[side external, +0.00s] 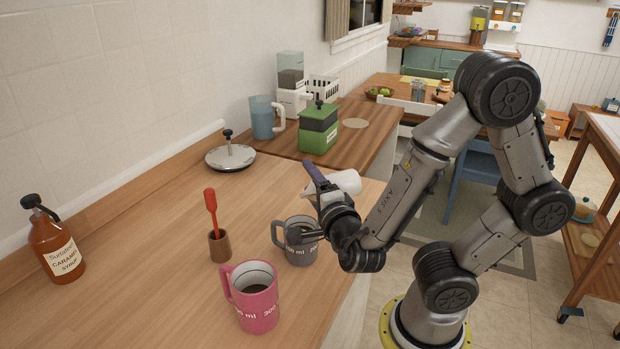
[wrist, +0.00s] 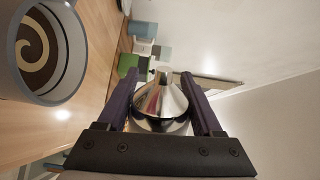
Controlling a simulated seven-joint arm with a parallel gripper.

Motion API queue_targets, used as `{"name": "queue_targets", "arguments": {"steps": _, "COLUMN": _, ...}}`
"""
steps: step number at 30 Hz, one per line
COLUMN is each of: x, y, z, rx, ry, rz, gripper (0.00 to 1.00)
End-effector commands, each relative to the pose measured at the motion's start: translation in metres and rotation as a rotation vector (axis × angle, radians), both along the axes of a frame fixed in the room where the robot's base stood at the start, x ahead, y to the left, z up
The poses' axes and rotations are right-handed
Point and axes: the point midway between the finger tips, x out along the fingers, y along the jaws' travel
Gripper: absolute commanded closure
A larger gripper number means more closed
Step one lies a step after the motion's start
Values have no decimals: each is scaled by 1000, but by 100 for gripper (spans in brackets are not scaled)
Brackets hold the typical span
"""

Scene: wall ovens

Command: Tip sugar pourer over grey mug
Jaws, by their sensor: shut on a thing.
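The sugar pourer (side external: 346,182) shows in the side view as a pale cylinder tipped well over onto its side, partly hidden by my gripper (side external: 312,204). The wrist view shows its shiny metal cone top (wrist: 160,103) between the two fingers of my gripper (wrist: 164,88), which is shut on it. The grey mug (side external: 301,250) stands upright on the wooden counter, just below and beside my gripper. In the wrist view the grey mug (wrist: 70,55) is at the upper left, with dark contents and a cream swirl. I cannot see any sugar falling.
A pink mug (side external: 256,304) and a brown cup with a red-handled utensil (side external: 219,246) stand close by on the counter (side external: 150,290). A caramel syrup bottle (side external: 56,248) is at the left. A metal lid (side external: 231,158), blue pitcher (side external: 264,118) and green canister (side external: 318,130) are farther back.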

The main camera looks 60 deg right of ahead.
Motion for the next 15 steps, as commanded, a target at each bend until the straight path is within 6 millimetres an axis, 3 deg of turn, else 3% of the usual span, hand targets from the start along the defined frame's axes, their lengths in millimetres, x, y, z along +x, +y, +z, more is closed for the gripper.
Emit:
{"name": "queue_targets", "arguments": {"steps": 9, "x": 2, "y": 2, "z": -2, "rx": -227, "ry": 217, "rz": 0, "gripper": 100}}
{"name": "queue_targets", "arguments": {"steps": 15, "x": 2, "y": 1, "z": 0, "rx": -145, "ry": 138, "rz": -1, "gripper": 100}}
